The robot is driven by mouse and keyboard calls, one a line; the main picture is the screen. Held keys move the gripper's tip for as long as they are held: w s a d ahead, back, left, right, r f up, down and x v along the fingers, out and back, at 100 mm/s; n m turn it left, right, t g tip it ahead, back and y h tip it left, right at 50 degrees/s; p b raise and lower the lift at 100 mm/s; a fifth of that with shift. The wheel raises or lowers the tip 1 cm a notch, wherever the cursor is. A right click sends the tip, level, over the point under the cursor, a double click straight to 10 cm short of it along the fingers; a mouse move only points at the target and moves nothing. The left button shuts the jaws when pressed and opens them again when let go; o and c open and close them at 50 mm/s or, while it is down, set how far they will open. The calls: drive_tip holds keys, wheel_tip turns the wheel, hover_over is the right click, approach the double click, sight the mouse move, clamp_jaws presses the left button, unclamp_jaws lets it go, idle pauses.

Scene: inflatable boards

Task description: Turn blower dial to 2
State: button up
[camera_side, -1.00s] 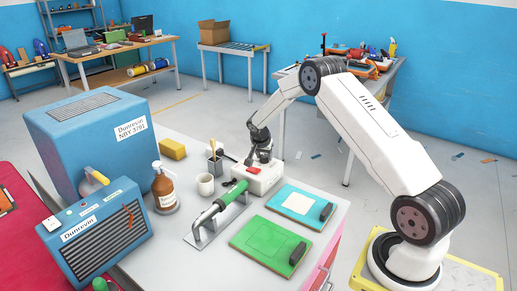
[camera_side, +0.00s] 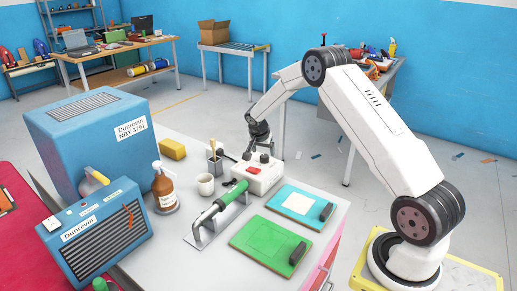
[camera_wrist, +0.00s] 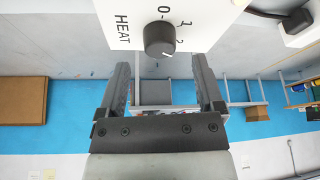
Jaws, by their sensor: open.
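A white control box (camera_side: 262,183) with a red switch on top stands at the back of the grey table in the side view. In the wrist view, part of its white face (camera_wrist: 95,22) shows a black round dial (camera_wrist: 160,39). The numbers 0, 1 and 2 are printed around the dial, and the word HEAT is to its left. I cannot tell which number the dial points to. My gripper (camera_side: 260,150) is above the box, pointing down. In the wrist view my gripper (camera_wrist: 163,75) is open and empty, and the dial lies just beyond the fingertips, apart from them.
A green-handled tool (camera_side: 231,195) rests on a metal stand in front of the box. Green (camera_side: 262,243) and blue (camera_side: 285,211) boards lie in front and to the right.

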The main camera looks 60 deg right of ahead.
drive_tip(key=shift+v, duration=2.2)
drive_tip(key=shift+s+a, duration=0.1)
drive_tip(key=shift+a, duration=0.1)
drive_tip(key=s+a+r+n+t+y, duration=0.15)
drive_tip(key=s+a+n, duration=0.25)
drive_tip(key=a, duration=0.4)
drive_tip(key=s+a+r+n+g+y, duration=0.1)
drive_tip(key=s+a+r+n, duration=0.1)
drive_tip(key=s+a+n, duration=0.45)
drive_tip(key=s+a+n+y, duration=0.1)
drive_tip(key=s+a+n, duration=0.3)
drive_tip(key=s+a, duration=0.7)
drive_tip(key=shift+s+a+r+t+y, duration=0.2)
drive_tip(key=shift+s+a+t+y, duration=0.15)
drive_tip(key=shift+s+a+t, duration=0.15)
